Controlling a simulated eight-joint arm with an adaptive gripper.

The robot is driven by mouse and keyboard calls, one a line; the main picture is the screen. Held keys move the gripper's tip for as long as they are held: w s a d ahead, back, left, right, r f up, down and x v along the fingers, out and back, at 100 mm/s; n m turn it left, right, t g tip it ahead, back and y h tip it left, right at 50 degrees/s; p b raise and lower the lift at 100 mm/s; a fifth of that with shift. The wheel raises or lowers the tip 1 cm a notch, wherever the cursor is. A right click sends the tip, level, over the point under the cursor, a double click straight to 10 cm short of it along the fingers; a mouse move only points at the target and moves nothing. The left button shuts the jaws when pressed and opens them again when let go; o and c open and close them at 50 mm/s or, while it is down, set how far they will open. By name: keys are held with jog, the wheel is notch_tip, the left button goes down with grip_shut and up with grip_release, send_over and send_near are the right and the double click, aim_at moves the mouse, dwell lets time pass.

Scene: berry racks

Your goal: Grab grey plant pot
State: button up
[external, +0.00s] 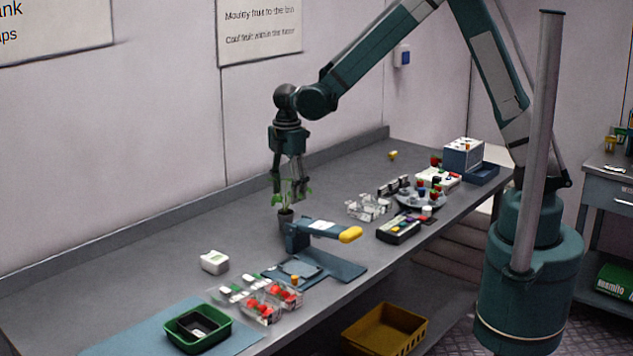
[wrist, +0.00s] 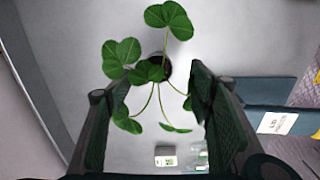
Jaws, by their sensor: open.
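The grey plant pot (external: 286,220) stands upright on the bench, with a leafy green plant (external: 289,197) growing from it. In the wrist view the dark pot (wrist: 167,69) is mostly hidden under round green leaves (wrist: 168,17). My gripper (external: 289,190) points straight down above the pot, its fingers level with the leaves. In the wrist view my gripper (wrist: 160,88) is open, with some leaves and stems between its fingers. The pot shows just beyond the fingertips, and I see no finger touching it.
A blue press-like device (external: 300,238) with a yellow handle (external: 350,234) stands right beside the pot. A small white box (external: 214,262), clear punnets with red berries (external: 262,300) and a green tray (external: 170,334) lie nearer the camera. The bench behind the pot is clear.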

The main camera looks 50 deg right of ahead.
aim_at(285, 212)
jog(key=shift+w+a+f, duration=0.1)
jog(key=shift+a+f, duration=0.25)
jog(key=shift+f, duration=0.15)
jog(key=shift+f, duration=0.1)
jog(key=shift+f, duration=1.2)
jog(key=shift+f, duration=0.1)
jog(key=shift+w+f, duration=0.15)
jog(key=shift+f, duration=2.35)
jog(key=c, duration=1)
